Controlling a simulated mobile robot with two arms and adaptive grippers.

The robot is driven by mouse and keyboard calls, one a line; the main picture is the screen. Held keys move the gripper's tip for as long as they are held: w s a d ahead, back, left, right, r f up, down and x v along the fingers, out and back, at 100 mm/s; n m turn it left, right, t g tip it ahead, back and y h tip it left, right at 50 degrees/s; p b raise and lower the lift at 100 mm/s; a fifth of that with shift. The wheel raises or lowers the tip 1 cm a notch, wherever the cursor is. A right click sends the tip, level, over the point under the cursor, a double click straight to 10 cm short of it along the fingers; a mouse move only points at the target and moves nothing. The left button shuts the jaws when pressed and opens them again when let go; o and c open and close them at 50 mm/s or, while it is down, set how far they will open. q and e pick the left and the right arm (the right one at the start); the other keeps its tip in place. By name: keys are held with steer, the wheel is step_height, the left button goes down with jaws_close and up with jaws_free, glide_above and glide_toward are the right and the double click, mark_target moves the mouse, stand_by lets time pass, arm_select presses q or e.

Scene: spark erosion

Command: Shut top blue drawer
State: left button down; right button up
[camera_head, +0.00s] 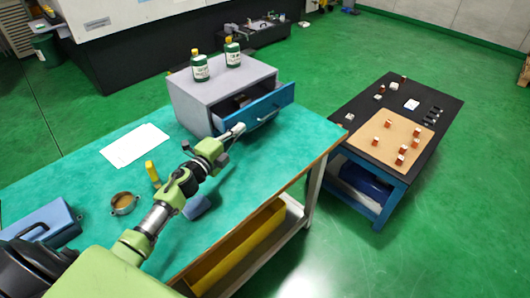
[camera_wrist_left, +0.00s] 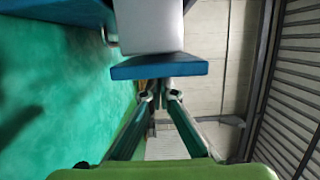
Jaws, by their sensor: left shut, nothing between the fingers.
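The grey cabinet (camera_head: 196,99) stands on the green-topped workbench, and its blue drawer (camera_head: 272,103) is pulled partly out toward the right. Small dark items show inside the drawer. My left gripper (camera_head: 239,128) is shut and empty, close to the near end of the blue drawer front; I cannot tell whether it touches. In the left wrist view the blue drawer front (camera_wrist_left: 160,68) lies just beyond the fingertips (camera_wrist_left: 161,94), with a grey surface (camera_wrist_left: 149,24) behind it. My right gripper is not in view.
Two green bottles (camera_head: 200,68) stand on the cabinet. The workbench (camera_head: 235,190) also holds a paper sheet (camera_head: 135,145), a yellow object (camera_head: 152,174), a round metal piece (camera_head: 123,203) and a blue box (camera_head: 40,224). A low black-topped table (camera_head: 345,108) stands to the right, across a floor gap.

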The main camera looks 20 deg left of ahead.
mark_target(219, 123)
arm_select(q)
steer(key=a, duration=0.2)
steer(key=w+a+b, duration=0.1)
steer(key=a, duration=0.1)
steer(key=w+a+b, duration=0.1)
steer(key=a, duration=0.1)
steer(key=shift+w+a+f, duration=0.1)
steer(key=shift+w+a, duration=0.05)
steer(key=shift+a, duration=0.15)
steer(key=shift+w+a, duration=0.1)
steer(key=shift+a, duration=0.15)
steer(key=shift+a+r, duration=0.1)
steer(key=shift+r, duration=0.1)
